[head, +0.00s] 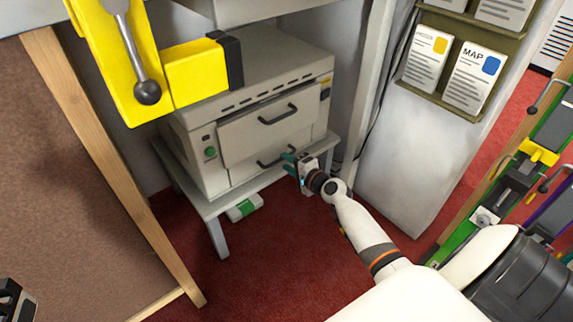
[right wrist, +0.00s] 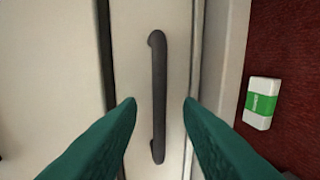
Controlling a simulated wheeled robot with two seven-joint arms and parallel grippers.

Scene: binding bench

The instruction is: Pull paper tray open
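A grey-white machine (head: 205,172) stands on a low grey stand. Its front has an upper panel with a dark handle (head: 278,114) and a lower drawer, the paper tray (head: 238,174), with its own dark handle (head: 276,156). The tray looks shut, flush with the front. My right gripper (head: 289,160) is at the lower handle's right end. In the right wrist view the dark handle (right wrist: 158,95) runs between the two green fingers, which are apart, with gaps on both sides. A dark piece at the head view's lower left corner may be my left gripper (head: 14,300); its fingers cannot be made out.
A green and white pack (head: 243,209) lies on the red floor by the stand (head: 218,235); it also shows in the right wrist view (right wrist: 260,103). A yellow lever device (head: 195,75) is in front at upper left. A leaflet rack (head: 455,98) hangs at right.

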